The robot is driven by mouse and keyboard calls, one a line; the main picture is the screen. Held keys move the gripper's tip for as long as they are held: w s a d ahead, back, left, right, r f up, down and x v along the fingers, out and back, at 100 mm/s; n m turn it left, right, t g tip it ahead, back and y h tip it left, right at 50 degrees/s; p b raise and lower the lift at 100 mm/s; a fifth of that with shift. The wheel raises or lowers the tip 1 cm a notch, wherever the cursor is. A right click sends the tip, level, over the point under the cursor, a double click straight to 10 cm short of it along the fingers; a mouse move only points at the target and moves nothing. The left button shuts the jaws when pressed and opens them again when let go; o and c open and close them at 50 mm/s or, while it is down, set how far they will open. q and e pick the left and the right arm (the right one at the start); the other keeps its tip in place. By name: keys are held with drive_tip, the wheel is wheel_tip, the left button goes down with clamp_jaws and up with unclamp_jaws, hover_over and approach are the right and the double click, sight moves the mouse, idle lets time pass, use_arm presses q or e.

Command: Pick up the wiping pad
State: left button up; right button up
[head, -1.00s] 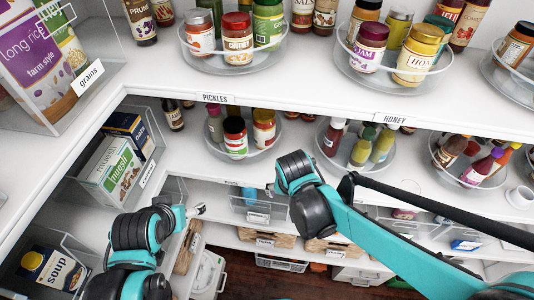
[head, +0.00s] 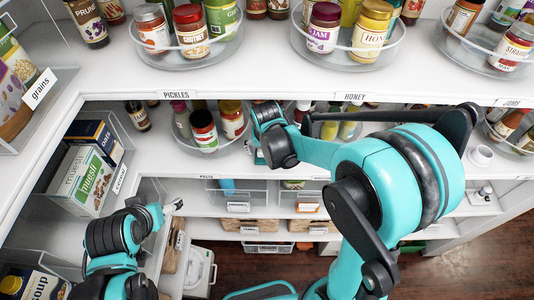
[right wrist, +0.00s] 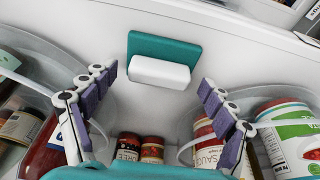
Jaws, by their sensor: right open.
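The wiping pad (right wrist: 165,58) is a teal flat piece with a white block along one side. In the right wrist view it lies on the white shelf surface, ahead of my right gripper and between two clear round bins. My right gripper (right wrist: 157,98) is open and empty. Its purple-padded fingers are spread on either side of the pad's line, with the pad beyond the fingertips. In the head view the right gripper's fingers are hidden. My left gripper (head: 173,207) is at the lower left, away from the pad, and its fingers are too small to read.
In the right wrist view, the left clear bin (right wrist: 100,128) and right bin (right wrist: 187,150) hold jars close to the fingers. In the head view, the upper shelf edge (head: 240,98) runs above my right wrist. A muesli box (head: 83,180) stands near my left arm.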

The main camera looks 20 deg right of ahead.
drive_tip(key=shift+s, duration=0.2)
drive_tip(key=shift+c, duration=0.5)
drive_tip(key=c, duration=1.1)
